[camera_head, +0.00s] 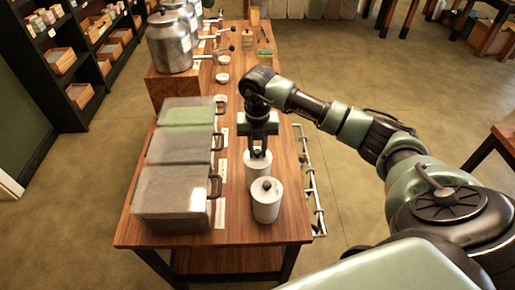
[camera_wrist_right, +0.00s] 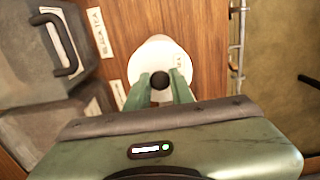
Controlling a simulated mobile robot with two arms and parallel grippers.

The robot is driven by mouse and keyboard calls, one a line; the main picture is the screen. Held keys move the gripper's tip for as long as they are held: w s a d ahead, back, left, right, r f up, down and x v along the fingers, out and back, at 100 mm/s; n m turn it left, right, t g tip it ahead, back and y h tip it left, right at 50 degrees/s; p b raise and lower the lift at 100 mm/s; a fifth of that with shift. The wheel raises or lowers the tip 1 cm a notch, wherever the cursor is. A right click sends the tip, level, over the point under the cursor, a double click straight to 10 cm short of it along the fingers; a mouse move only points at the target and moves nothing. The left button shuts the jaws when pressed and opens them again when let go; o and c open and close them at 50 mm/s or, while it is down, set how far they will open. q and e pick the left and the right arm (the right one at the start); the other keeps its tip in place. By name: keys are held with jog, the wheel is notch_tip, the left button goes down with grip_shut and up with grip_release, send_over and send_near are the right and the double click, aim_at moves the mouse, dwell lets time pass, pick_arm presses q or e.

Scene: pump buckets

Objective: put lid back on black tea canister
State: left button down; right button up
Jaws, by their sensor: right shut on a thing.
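My right gripper (camera_head: 258,150) points down over the farther white canister (camera_head: 257,168) on the wooden table. In the right wrist view the green fingers (camera_wrist_right: 159,84) are shut on the black knob (camera_wrist_right: 159,80) of a round white lid (camera_wrist_right: 160,55). The lid is at the canister's top; I cannot tell whether it is fully seated. Part of a word shows on the white side. A "BLACK TEA" card (camera_wrist_right: 99,36) lies on the table to the left. My left gripper is not in view.
A second white canister (camera_head: 266,207) with a black-knobbed lid stands nearer. Grey lidded bins (camera_head: 172,195) line the table's left side. Metal pump buckets (camera_head: 170,45) stand at the back left. A metal rail (camera_head: 308,170) runs along the right edge.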

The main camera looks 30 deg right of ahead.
jog(key=shift+f, duration=0.25)
dwell(0.5)
jog(key=o, duration=1.4)
jog(key=shift+r, duration=0.15)
jog(key=shift+r+p, duration=1.65)
jog(key=shift+r, duration=1)
jog(key=shift+c, duration=0.3)
grip_shut()
